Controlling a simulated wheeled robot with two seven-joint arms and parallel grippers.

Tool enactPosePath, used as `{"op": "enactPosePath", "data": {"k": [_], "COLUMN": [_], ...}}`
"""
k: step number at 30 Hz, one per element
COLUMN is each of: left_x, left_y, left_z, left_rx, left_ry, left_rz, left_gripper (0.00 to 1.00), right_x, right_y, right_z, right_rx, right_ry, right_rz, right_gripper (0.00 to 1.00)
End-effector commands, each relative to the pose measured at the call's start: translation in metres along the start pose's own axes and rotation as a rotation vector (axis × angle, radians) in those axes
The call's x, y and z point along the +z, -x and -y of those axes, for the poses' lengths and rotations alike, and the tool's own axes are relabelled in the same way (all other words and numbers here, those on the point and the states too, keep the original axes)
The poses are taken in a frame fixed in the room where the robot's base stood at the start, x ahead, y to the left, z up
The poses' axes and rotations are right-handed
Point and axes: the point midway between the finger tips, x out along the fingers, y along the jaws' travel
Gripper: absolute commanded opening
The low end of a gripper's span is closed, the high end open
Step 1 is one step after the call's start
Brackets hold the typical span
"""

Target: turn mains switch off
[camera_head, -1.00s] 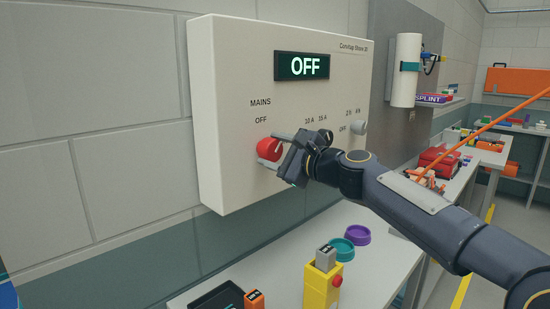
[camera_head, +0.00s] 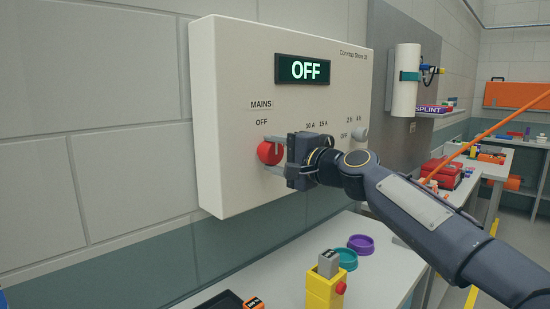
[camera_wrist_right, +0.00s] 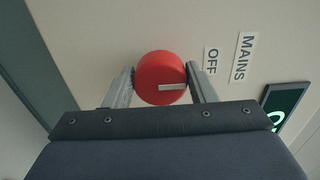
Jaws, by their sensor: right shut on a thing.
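The red round mains switch (camera_head: 268,153) sits on the lower left of the cream control box (camera_head: 235,180), under the words MAINS and OFF. The box's display (camera_head: 303,70) reads OFF. My right gripper (camera_head: 272,154) is shut on the switch, with one finger above it and one below in the head view. In the right wrist view the red knob (camera_wrist_right: 161,78) sits between the two fingers, and its white pointer mark aims right, roughly toward the OFF label (camera_wrist_right: 210,62). My left gripper is not in view.
A grey knob (camera_head: 360,134) is at the box's right side; my right wrist hides the middle controls. Below, a table (camera_head: 385,262) holds a yellow block (camera_head: 322,288), a teal ring (camera_head: 345,258) and a purple ring (camera_head: 361,244).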

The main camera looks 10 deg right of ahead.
Motion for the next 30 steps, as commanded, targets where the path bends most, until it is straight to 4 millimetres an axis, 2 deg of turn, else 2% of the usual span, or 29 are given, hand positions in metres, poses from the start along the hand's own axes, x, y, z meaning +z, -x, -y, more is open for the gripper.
{"op": "enactPosePath", "data": {"k": [15, 16, 20, 30], "left_x": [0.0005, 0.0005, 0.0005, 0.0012], "left_y": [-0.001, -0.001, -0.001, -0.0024], "left_z": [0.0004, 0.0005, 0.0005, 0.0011], "left_rx": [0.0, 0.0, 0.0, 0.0], "left_ry": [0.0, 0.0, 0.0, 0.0], "left_rz": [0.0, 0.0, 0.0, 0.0], "left_gripper": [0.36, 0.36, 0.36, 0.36], "right_x": [0.0005, 0.0005, 0.0004, -0.0002], "right_y": [-0.0004, -0.0004, -0.0003, 0.0036], "right_z": [-0.0017, -0.0017, -0.0013, -0.001], "right_rx": [0.004, 0.004, 0.003, 0.001], "right_ry": [0.02, 0.02, 0.019, 0.018], "right_rz": [0.002, 0.002, 0.002, 0.0], "right_gripper": [0.28, 0.53, 0.7, 0.72]}}
